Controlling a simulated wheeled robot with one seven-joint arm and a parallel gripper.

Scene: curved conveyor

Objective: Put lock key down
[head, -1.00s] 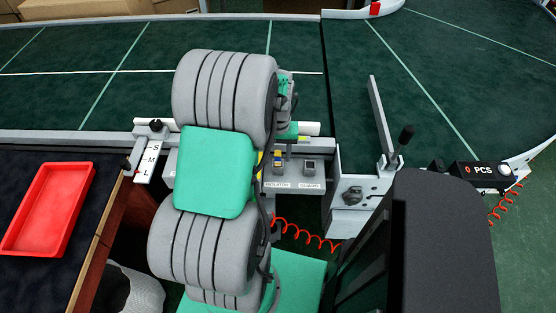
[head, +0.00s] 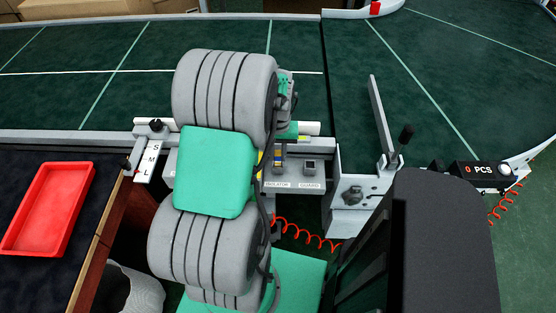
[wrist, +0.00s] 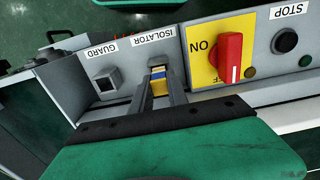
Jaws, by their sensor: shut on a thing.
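The lock key (wrist: 158,78) shows as a small blue and yellow piece between my fingertips in the wrist view. My gripper (wrist: 161,92) is shut on it, right at the lock under the ISOLATOR label (wrist: 161,37). I cannot tell whether the key is seated in the lock or just clear of it. In the head view, the ISOLATOR position on the grey panel (head: 292,184) is partly covered by my arm, and a bit of yellow and blue (head: 278,159) shows there.
A GUARD lock (wrist: 105,83) sits beside the isolator; a red rotary switch (wrist: 230,57) on a yellow plate is on its other side. A red tray (head: 12,245) lies on the dark table at left. The green conveyor (head: 75,60) runs behind; a lever (head: 403,138) stands right.

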